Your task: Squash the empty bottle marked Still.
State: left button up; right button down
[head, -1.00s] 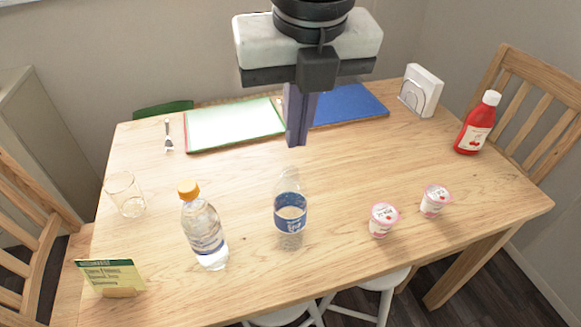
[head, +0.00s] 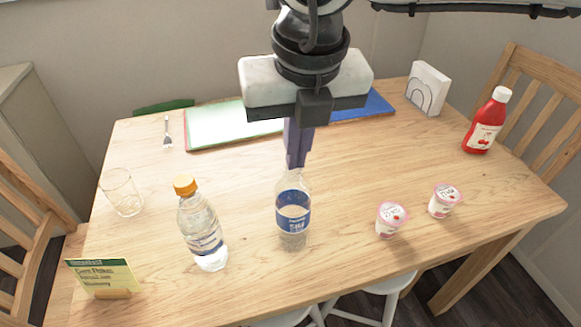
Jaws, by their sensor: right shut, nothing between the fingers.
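A clear bottle with a blue label (head: 293,222) stands upright near the middle of the table's front part. It looks empty; the small white lettering on its label is hard to read. A second clear bottle with an orange cap (head: 203,232) stands upright to its left. My right gripper (head: 295,165) points straight down with its fingers shut and empty. Its tips are at the top of the blue-label bottle in the picture and overlap its mouth; I cannot tell whether they touch. My left gripper is out of view.
Two yogurt cups (head: 391,219) stand right of the bottles on the wooden table (head: 380,165). A glass (head: 123,193) and a small card sign (head: 104,277) are at the left. A ketchup bottle (head: 485,125) and a napkin holder (head: 428,88) are at the right.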

aim_at(297, 200)
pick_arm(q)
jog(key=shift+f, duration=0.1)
pick_arm(e)
jog(key=shift+f, duration=0.1)
